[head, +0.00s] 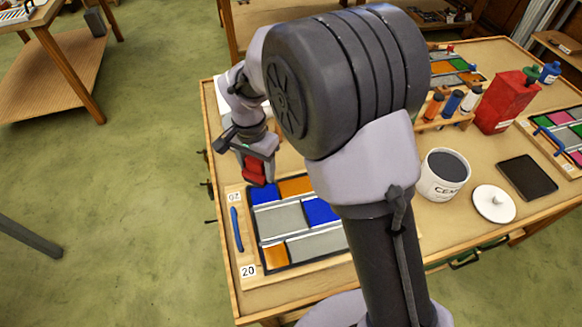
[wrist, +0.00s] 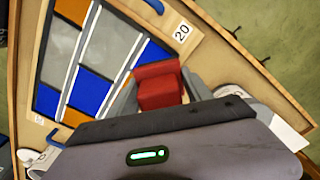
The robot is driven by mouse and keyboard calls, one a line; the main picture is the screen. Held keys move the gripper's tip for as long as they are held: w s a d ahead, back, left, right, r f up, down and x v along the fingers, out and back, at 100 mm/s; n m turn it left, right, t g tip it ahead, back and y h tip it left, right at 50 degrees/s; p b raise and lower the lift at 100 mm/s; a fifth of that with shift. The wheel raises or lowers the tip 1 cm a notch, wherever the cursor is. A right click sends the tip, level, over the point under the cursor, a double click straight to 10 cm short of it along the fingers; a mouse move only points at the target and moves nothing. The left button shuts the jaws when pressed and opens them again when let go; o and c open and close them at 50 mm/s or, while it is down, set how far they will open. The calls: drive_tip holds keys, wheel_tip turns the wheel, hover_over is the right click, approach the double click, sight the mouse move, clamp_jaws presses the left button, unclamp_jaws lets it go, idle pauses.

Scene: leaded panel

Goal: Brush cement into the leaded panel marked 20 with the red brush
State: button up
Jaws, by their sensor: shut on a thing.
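The leaded panel (head: 285,217) has blue, orange and grey panes with pale lead strips and lies on a wooden board. My gripper (head: 256,160) is shut on the red brush (head: 254,172), above the panel's far left corner. The brush also shows between the fingers in the wrist view (wrist: 158,84). Its bristles are hidden, so I cannot tell whether they touch the panel. A white cement tub (head: 432,188) with dark grey contents stands open at the right.
A blue handle (head: 236,229) lies along the board's left edge. A white lid (head: 494,203), a dark square pad (head: 527,177) and a red can (head: 507,100) stand to the right. Other panels lie at the far right and back. My arm hides the table's middle.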

sight(254, 180)
drive_tip(key=shift+a, duration=0.7)
drive_tip(key=shift+f+b, duration=2)
drive_tip(key=shift+f, duration=0.55)
drive_tip(key=shift+f+b, duration=0.3)
drive_tip(key=shift+f, duration=0.1)
drive_tip(key=shift+s, duration=0.1)
drive_tip(key=shift+s+d+b, duration=0.2)
drive_tip(key=shift+s+b, duration=0.1)
drive_tip(key=shift+s, duration=0.45)
drive_tip(key=shift+s+d+b, duration=0.2)
drive_tip(key=shift+s+b, duration=0.1)
drive_tip(key=shift+s, duration=0.4)
drive_tip(key=shift+s+d+b, duration=0.2)
drive_tip(key=shift+s+b, duration=0.1)
drive_tip(key=shift+s, duration=0.45)
drive_tip(key=shift+s+d+b, duration=0.15)
drive_tip(key=shift+s+b, duration=0.1)
drive_tip(key=shift+s, duration=0.5)
drive_tip(key=shift+s, duration=0.1)
